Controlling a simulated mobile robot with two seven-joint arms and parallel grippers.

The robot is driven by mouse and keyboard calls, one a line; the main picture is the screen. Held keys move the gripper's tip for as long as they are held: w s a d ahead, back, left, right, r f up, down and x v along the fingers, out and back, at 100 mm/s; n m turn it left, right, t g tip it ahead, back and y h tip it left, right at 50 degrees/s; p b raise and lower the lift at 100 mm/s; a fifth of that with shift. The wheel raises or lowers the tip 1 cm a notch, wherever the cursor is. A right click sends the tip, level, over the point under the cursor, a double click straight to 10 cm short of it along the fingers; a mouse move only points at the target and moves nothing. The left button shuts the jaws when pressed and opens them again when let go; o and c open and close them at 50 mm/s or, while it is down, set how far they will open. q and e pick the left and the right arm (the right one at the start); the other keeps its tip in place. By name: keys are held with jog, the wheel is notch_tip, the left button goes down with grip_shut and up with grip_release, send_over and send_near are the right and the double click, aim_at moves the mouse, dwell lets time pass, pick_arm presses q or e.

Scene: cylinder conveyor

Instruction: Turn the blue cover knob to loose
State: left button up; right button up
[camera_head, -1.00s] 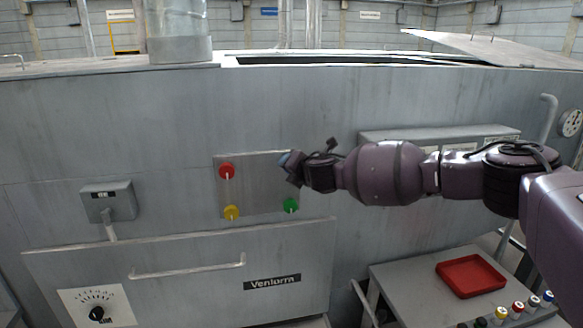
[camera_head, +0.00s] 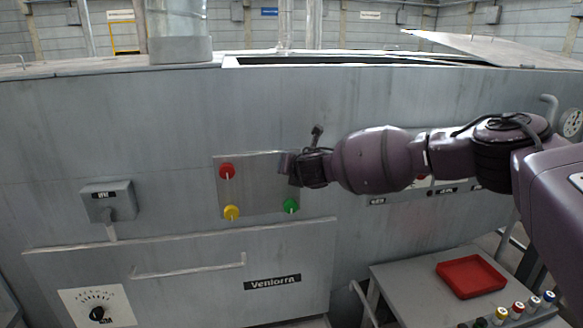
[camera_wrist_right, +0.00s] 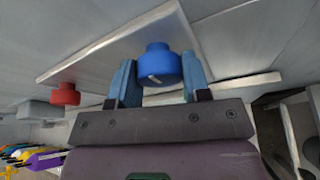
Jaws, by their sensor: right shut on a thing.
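The metal panel (camera_head: 258,195) on the machine front carries a red knob (camera_head: 227,171), a yellow knob (camera_head: 232,213) and a green knob (camera_head: 291,205). My right gripper (camera_head: 284,163) is at the panel's upper right corner and hides the blue knob in the head view. In the right wrist view the blue knob (camera_wrist_right: 158,66) sits between the two blue fingers, with a pale mark on its face. My right gripper is shut on it. The red knob (camera_wrist_right: 64,94) shows at the left there. My left gripper is not in view.
A grey switch box (camera_head: 109,202) is left of the panel. A drawer front with a handle (camera_head: 190,268) lies below. A side table (camera_head: 400,290) at the lower right holds a red tray (camera_head: 471,276) and several small coloured-top items. A pressure gauge (camera_head: 571,123) is at the far right.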

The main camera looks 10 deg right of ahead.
jog(key=shift+a+f, duration=0.1)
jog(key=shift+f, duration=0.1)
jog(key=o, duration=0.9)
jog(key=shift+r, duration=0.1)
jog(key=shift+s, duration=0.1)
jog(key=b+v, duration=0.1)
jog(key=v, duration=0.9)
jog(key=shift+s+r+b, duration=0.1)
jog(key=shift+s+b, duration=0.2)
jog(key=shift+s, duration=0.05)
